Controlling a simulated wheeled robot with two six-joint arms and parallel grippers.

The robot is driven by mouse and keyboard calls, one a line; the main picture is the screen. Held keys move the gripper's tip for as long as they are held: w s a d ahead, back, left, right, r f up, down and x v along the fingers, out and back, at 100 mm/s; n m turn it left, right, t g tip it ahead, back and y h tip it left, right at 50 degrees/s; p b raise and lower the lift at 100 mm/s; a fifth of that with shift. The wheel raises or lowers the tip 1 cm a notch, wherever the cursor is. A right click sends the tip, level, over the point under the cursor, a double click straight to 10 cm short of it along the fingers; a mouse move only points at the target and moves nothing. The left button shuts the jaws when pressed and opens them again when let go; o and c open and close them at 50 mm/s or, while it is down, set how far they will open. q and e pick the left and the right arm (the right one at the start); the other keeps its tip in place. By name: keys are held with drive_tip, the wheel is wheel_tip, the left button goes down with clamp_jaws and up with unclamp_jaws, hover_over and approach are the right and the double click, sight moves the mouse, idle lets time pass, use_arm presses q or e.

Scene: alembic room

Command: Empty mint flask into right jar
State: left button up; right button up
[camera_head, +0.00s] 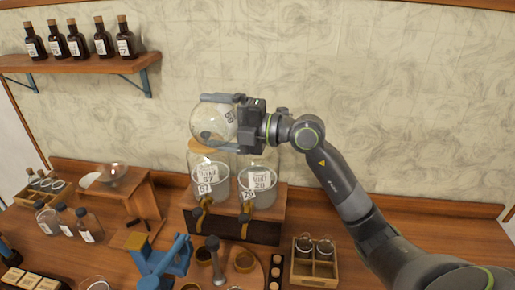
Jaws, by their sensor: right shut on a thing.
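My right gripper (212,122) reaches in from the right and is shut on a round clear glass flask (203,116). One finger lies above the flask and one below it. The flask carries a small label, and I cannot tell its tint or name. It is held in front of and over the left jar (210,181), a glass jar with a label and a brass tap. The right jar (258,185), also labelled and tapped, stands beside it on a wooden stand. My left gripper is not in view.
A shelf (80,64) with several dark bottles hangs at upper left. A small wooden stand (118,188) with a glass bowl and several small bottles (66,221) are at left. A blue device (165,262) and a wooden rack (313,265) with glassware stand in front.

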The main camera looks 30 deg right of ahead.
sight(219, 108)
drive_tip(key=shift+w+d+r+m+t+y+p, duration=0.1)
drive_tip(key=shift+d+r+m+t+y+p, duration=0.1)
drive_tip(key=shift+r+m+p, duration=0.95)
drive_tip(key=shift+d+r+m+t+y+p, duration=0.2)
drive_tip(key=shift+r+m+p, duration=0.3)
drive_tip(key=shift+p, duration=1.1)
idle(5.0)
